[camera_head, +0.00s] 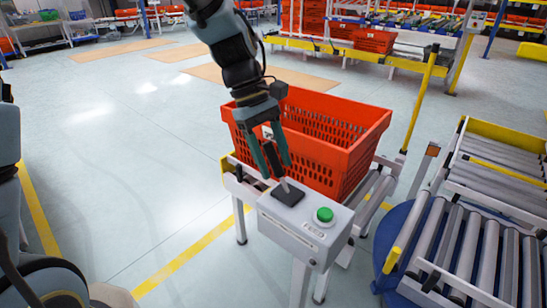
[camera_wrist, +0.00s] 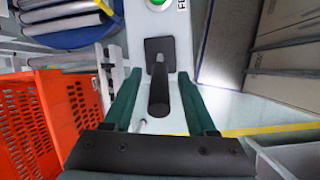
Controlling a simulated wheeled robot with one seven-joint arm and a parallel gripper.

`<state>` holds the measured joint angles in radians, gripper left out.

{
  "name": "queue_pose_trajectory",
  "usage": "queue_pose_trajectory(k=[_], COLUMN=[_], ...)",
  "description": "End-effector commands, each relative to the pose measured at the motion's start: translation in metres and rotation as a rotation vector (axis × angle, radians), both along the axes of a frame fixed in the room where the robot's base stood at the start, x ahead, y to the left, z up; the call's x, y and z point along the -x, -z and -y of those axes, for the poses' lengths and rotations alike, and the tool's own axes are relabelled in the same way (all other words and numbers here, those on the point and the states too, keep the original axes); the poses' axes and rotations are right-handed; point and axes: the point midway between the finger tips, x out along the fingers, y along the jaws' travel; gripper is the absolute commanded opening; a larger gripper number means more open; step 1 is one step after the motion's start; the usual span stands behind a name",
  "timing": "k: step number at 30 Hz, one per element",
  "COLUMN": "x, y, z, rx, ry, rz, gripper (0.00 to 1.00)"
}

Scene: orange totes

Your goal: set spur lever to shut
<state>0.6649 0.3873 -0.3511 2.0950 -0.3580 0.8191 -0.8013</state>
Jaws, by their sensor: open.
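The lever (camera_head: 284,186) rises from a black square base on top of a light grey control box (camera_head: 292,228). In the head view it leans up and left toward my gripper (camera_head: 276,168). In the wrist view the lever's black handle (camera_wrist: 158,95) points toward the camera, in the gap between the two teal fingers of my gripper (camera_wrist: 154,85). The fingers are open, one on each side of the handle, with visible space on both sides. I cannot tell whether any part touches it. A green button (camera_head: 324,215) sits beside the lever. The box's small label is unreadable.
An orange tote (camera_head: 340,150) stands on a roller conveyor right behind the box, close to my arm. Another roller conveyor (camera_head: 480,245) with a blue round base lies to the right. A yellow post (camera_head: 419,100) stands behind.

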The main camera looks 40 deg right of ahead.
Motion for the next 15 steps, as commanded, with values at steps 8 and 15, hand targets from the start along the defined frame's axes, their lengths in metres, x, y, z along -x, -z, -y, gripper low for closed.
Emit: queue_pose_trajectory(k=[8,15], x=[0.0000,-0.0002], y=[-0.0001,-0.0002], z=[0.0001,0.0001], rx=[0.000,0.000], ry=[0.000,0.000], rz=[0.000,0.000], gripper=[0.47,0.20])
